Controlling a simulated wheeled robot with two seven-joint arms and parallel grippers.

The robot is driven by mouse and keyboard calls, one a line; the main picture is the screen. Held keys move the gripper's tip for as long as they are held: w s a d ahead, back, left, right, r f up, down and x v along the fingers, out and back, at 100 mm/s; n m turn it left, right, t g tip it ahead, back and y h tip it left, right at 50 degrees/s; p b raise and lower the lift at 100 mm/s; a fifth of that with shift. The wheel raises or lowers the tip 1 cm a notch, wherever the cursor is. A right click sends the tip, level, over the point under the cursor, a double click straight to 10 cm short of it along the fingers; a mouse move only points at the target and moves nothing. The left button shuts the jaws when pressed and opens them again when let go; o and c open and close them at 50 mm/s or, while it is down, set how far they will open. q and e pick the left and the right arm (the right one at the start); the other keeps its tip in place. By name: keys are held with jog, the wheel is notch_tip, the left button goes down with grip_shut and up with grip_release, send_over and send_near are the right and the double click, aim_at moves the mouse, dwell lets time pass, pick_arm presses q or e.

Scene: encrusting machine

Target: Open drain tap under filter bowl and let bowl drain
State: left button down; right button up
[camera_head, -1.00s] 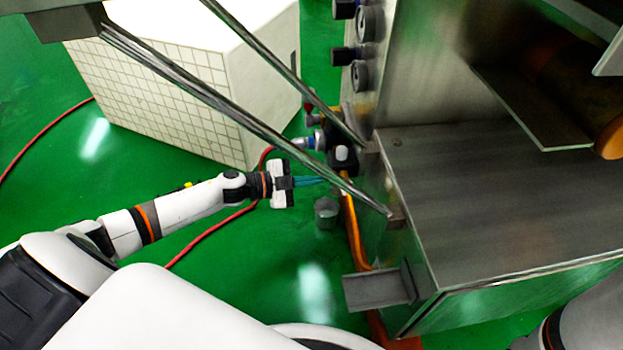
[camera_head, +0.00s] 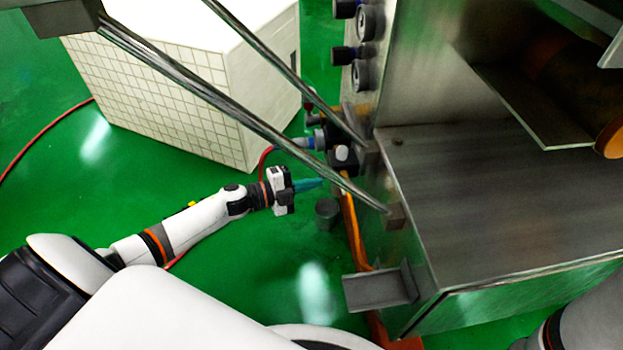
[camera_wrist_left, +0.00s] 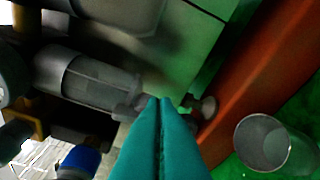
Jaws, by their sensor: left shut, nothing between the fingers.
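In the left wrist view the filter bowl (camera_wrist_left: 100,78) is a clear grey cylinder lying sideways in the picture. The drain tap (camera_wrist_left: 130,105) appears as a small fitting at its end, partly hidden by my fingertips. A small round knob (camera_wrist_left: 207,107) shows just right of the tips. My left gripper (camera_head: 312,184) has teal fingers, pressed together and empty; they also show in the left wrist view (camera_wrist_left: 165,102). The tips are close to the tap; I cannot tell whether they touch. In the head view the filter unit (camera_head: 342,157) is partly behind a metal bar. My right gripper is out of view.
A grey cup (camera_head: 327,212) stands below the filter, also in the left wrist view (camera_wrist_left: 262,145). Slanted metal bars (camera_head: 230,115) cross above my arm. The steel machine (camera_head: 480,190) is at the right, a white tiled box (camera_head: 180,90) behind. Green floor is open at left.

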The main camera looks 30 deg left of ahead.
pick_arm(q)
jog(key=shift+w+a, duration=0.15)
jog(key=shift+a, duration=0.05)
dwell(0.6)
jog(key=shift+f, duration=0.1)
